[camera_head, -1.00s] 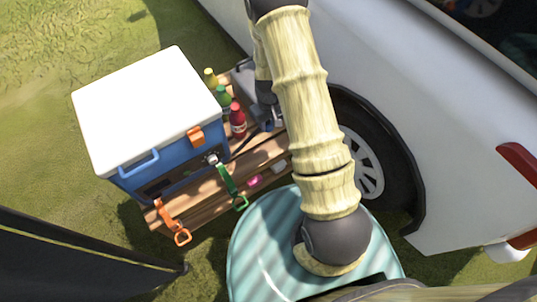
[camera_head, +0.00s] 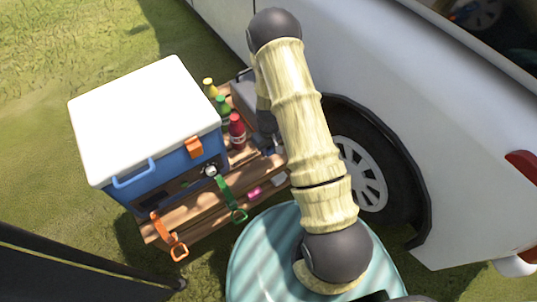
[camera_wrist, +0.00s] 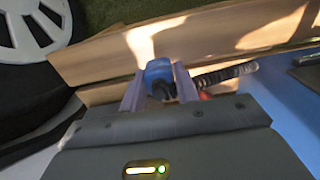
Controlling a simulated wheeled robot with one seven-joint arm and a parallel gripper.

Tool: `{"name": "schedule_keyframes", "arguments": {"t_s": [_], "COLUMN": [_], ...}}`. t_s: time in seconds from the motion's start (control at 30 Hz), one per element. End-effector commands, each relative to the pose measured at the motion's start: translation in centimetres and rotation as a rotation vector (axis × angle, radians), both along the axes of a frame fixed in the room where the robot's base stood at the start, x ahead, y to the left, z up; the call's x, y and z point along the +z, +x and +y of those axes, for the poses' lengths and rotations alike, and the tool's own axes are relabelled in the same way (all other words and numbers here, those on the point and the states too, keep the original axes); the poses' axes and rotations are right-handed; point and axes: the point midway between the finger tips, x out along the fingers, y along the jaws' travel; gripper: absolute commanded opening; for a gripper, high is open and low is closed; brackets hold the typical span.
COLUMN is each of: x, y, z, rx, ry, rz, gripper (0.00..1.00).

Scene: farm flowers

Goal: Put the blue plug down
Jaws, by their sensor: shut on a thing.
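The blue plug (camera_wrist: 158,69) shows in the wrist view between the two pale fingers of my gripper (camera_wrist: 160,86), which is shut on it. A dark ribbed cable (camera_wrist: 222,75) runs beside it to the right. The plug is over or at the wooden planks (camera_wrist: 90,58); I cannot tell whether it touches them. In the head view, my arm hides most of my gripper and the plug cannot be made out.
A blue cooler with a white lid (camera_head: 145,110) stands on the wooden table (camera_head: 200,212). Red (camera_head: 236,132), green (camera_head: 222,106) and yellow (camera_head: 209,88) bottles stand beside it. Green (camera_head: 231,198) and orange (camera_head: 169,237) straps lie at the front. A white vehicle (camera_head: 430,130) is close on the right.

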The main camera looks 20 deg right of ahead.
Motion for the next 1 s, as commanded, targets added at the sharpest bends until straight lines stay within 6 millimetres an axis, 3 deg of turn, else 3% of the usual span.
{"name": "schedule_keyframes", "arguments": {"t_s": [0.27, 0.57, 1.0], "x": [-0.2, -3.7, -4.2], "y": [0.0, 0.0, 0.0], "z": [0.0, 0.0, 0.0], "rx": [0.0, -0.001, 0.0], "ry": [0.0, 0.001, 0.0], "rz": [0.0, 0.0, 0.0], "gripper": [0.0, 0.0, 0.0]}}
